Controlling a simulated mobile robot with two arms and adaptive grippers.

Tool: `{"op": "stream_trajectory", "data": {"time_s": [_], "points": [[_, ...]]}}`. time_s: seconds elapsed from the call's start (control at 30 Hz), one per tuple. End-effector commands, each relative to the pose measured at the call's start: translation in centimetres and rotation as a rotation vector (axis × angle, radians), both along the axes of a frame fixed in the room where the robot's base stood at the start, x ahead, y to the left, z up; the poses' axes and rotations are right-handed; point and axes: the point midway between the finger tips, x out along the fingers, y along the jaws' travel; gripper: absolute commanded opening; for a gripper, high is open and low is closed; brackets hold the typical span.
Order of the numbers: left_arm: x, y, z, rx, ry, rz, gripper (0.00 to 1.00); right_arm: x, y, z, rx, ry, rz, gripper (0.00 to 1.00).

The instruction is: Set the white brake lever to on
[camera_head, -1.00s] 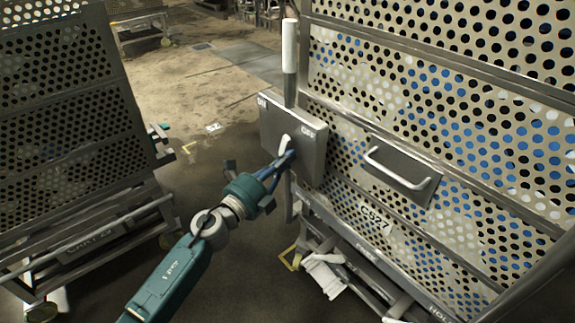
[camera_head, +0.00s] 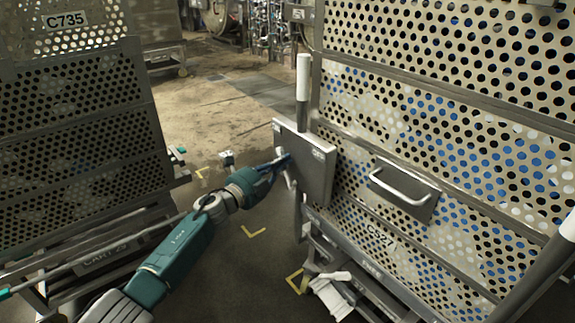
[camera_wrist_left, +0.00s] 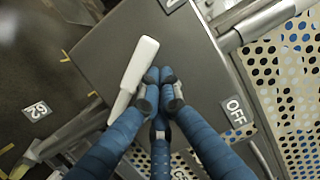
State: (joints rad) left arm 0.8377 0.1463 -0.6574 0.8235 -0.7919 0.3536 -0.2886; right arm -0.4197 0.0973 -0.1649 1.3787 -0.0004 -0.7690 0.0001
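The white brake lever (camera_wrist_left: 138,65) sits on a grey metal plate (camera_wrist_left: 95,45) on the side of the right cart. In the head view the plate (camera_head: 315,180) carries an OFF label (camera_head: 319,154) near its right edge; any ON label is not readable now. My left gripper (camera_head: 281,163) is at the plate's left part and partly covers the lever. In the left wrist view its blue fingers (camera_wrist_left: 158,90) are closed together beside the lever, on the OFF-label side. The lever lies close along one finger, not clearly between them; contact is hard to tell. My right gripper is out of view.
A perforated cart (camera_head: 450,130) with a white handle (camera_head: 403,187) fills the right side. A white-tipped upright post (camera_head: 303,80) rises behind the plate. Another perforated cart (camera_head: 80,130) stands at left. Open floor (camera_head: 215,105) lies between the carts.

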Motion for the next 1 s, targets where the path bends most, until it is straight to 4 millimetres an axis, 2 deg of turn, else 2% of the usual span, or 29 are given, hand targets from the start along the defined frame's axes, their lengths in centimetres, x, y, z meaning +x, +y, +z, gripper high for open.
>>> {"op": "stream_trajectory", "data": {"time_s": [0.1,0.23,0.43,1.0], "points": [[0.5,0.4,0.1,-0.013,0.02,0.001,0.0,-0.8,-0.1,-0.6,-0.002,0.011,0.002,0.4],[0.9,0.6,-0.1,-0.043,0.063,0.0,0.0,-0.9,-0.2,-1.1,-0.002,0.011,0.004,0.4],[1.1,0.8,-0.2,-0.067,0.094,0.0,0.0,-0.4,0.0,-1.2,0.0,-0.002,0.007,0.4],[1.1,1.0,-0.3,-0.072,0.101,0.0,0.0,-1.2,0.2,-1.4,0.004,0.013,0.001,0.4]]}}
